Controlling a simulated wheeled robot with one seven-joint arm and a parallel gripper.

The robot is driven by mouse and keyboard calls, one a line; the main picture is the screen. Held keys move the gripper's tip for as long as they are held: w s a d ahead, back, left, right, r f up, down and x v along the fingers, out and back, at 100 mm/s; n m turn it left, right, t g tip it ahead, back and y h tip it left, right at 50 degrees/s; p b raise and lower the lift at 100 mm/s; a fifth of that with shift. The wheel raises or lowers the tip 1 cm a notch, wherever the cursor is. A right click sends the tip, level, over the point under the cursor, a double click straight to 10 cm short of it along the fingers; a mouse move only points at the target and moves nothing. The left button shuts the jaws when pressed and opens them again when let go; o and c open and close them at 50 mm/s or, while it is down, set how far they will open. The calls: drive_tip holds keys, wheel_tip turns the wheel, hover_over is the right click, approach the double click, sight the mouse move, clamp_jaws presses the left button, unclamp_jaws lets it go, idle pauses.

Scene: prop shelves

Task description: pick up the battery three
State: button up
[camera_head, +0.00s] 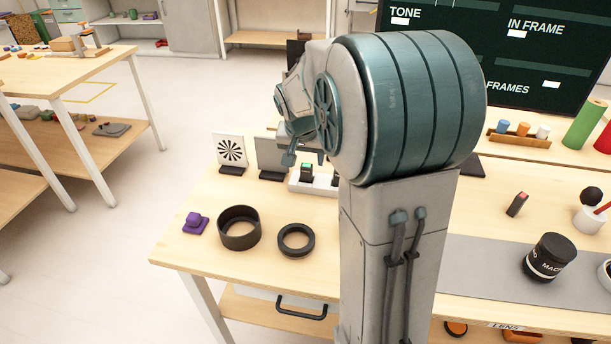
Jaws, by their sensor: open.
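No battery number is readable, so I cannot tell which one is battery three. A white charger-like block (303,187) stands on the table and holds a dark battery-like piece with a green top (307,172). A second dark piece (335,178) is beside it, partly hidden by my arm. A small dark block with a red end (517,204) lies alone at the right. My gripper (305,157) is open, just above and behind the white block as seen here. It is small and partly hidden behind my arm, and I see nothing held in it.
A black ring (239,228), a flatter ring (296,241) and a purple piece (195,223) are on the left of the table. Patterned (231,151) and grey (273,157) cards stand behind. A black lens jar (550,257) is on the grey mat (472,273). My arm hides the table's middle.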

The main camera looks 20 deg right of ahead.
sight(306, 166)
drive_tip(key=x, duration=0.5)
drive_tip(key=shift+w+a+f, duration=0.1)
drive_tip(key=shift+f, duration=0.3)
drive_tip(key=c, duration=1.1)
